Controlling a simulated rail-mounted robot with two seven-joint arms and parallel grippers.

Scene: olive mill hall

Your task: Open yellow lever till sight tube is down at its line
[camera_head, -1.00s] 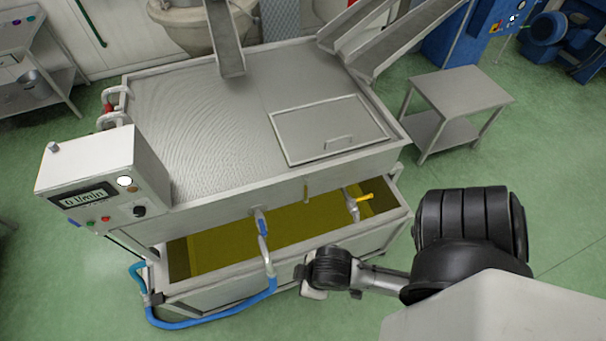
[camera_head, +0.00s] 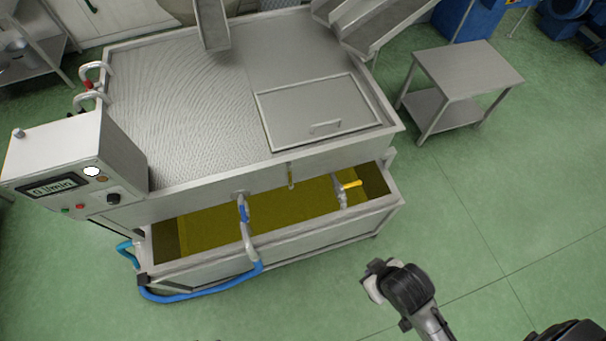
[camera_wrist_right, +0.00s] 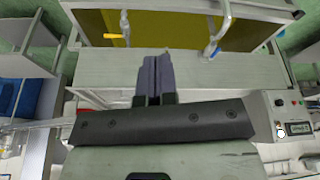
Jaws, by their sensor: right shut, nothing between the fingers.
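The yellow lever (camera_head: 352,184) sits on a valve at the right of the open trough, pointing right and slightly up. It also shows in the right wrist view (camera_wrist_right: 112,36). The sight tube (camera_head: 290,175) is a short upright tube with yellowish content on the tank's front wall; its line is too small to make out. My right gripper (camera_head: 374,280) is in front of the trough, to the lower right of the lever and apart from it. In the right wrist view its fingers (camera_wrist_right: 155,74) are shut and empty. My left gripper is not in view.
A blue-handled valve (camera_head: 243,211) with a spout hangs over the trough (camera_head: 290,243); a blue hose (camera_head: 200,296) runs along its front. The control box (camera_head: 65,165) at left reads 0 l/min. A steel table (camera_head: 470,70) stands right. Floor at right is clear.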

